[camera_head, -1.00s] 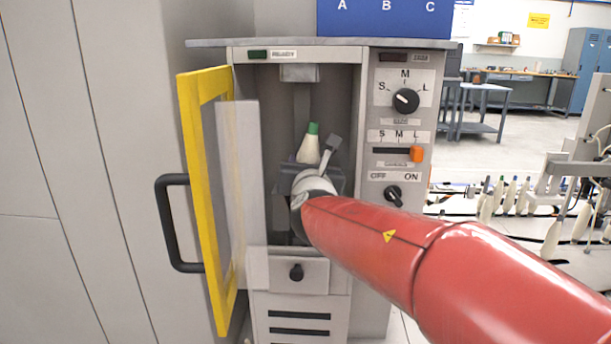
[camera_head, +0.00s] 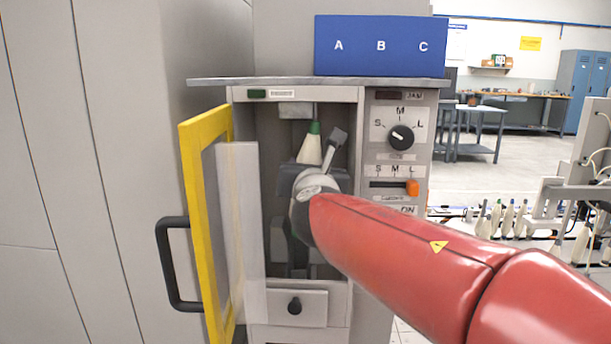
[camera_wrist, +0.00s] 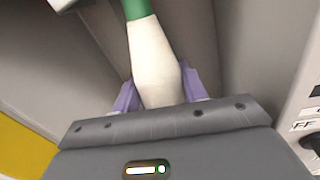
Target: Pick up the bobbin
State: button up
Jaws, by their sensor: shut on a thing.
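The bobbin (camera_head: 310,148) is a cream-white cone with a green tip, upright inside the open cabinet. In the wrist view the bobbin (camera_wrist: 154,58) stands between the two purple fingers of my gripper (camera_wrist: 158,92), which is shut on it. My gripper (camera_head: 309,164) is in the cabinet opening in the head view, its fingers mostly hidden behind my wrist. The bobbin's lower end is hidden by my gripper in both views, so I cannot tell what lies directly under it.
The yellow-framed door (camera_head: 200,235) stands open at the left with a black handle (camera_head: 172,262). The cabinet's control panel (camera_head: 402,130) with knobs is at the right. A drawer (camera_head: 297,309) lies below the opening. A blue ABC box (camera_head: 380,45) sits on top.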

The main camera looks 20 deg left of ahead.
jog(key=w+d+v, duration=0.1)
jog(key=d+v, duration=0.1)
jog(key=v, duration=1.5)
jog(key=shift+d, duration=0.35)
jog(key=shift+f, duration=0.1)
